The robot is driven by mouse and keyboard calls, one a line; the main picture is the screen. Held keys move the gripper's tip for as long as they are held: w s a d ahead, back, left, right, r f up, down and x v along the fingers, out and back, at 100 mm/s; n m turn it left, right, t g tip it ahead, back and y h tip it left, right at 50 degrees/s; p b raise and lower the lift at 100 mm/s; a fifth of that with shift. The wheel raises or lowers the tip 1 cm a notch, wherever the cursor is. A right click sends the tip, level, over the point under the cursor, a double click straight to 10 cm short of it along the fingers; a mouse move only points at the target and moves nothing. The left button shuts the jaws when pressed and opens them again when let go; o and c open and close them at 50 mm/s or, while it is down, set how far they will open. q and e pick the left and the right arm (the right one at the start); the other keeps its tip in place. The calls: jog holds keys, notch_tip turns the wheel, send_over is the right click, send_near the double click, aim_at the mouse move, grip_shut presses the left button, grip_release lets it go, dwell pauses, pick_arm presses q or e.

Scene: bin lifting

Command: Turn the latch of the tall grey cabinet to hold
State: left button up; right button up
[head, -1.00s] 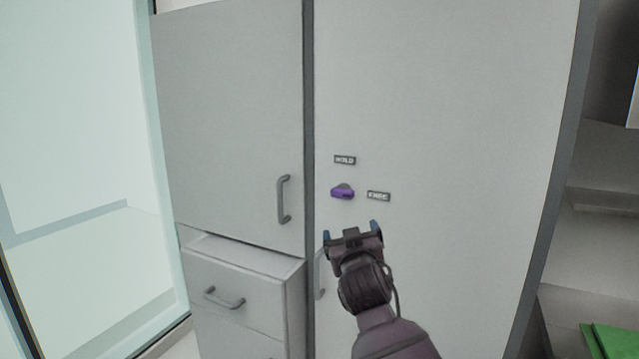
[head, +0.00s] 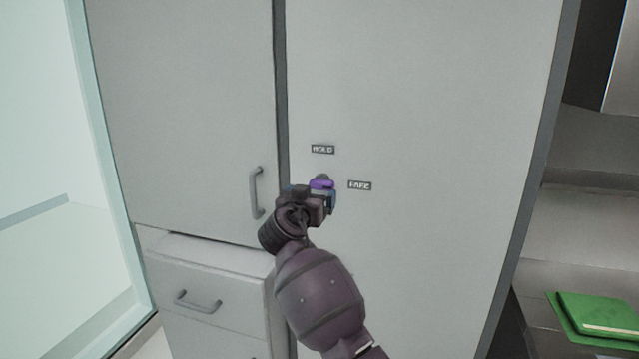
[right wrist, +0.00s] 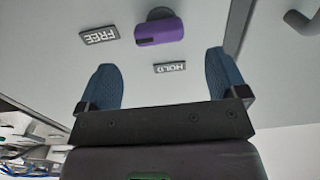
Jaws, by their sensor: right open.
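The tall grey cabinet (head: 430,110) fills the middle of the head view. Its purple latch (head: 322,183) lies roughly level, with the HOLD label (head: 322,149) above it and the FREE label (head: 360,185) to its right. In the right wrist view, upside down, the latch (right wrist: 160,31) has a dark mark at its end on the FREE side. My right gripper (head: 315,193) is open at the latch, partly covering it in the head view. In the wrist view its fingers (right wrist: 162,75) are apart, with the latch beyond their tips and nothing between them. My left gripper is not in view.
A grey cabinet with a bar handle (head: 256,193) stands to the left, above a drawer unit (head: 205,280). A glass panel (head: 40,120) is at far left. Open shelves with a green book (head: 600,315) are at right.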

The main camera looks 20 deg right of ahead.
aim_at(320, 186)
jog(key=p+x, duration=0.1)
jog(key=x, duration=0.6)
jog(key=shift+w+d, duration=0.2)
jog(key=shift+d, duration=0.05)
jog(key=c, duration=0.9)
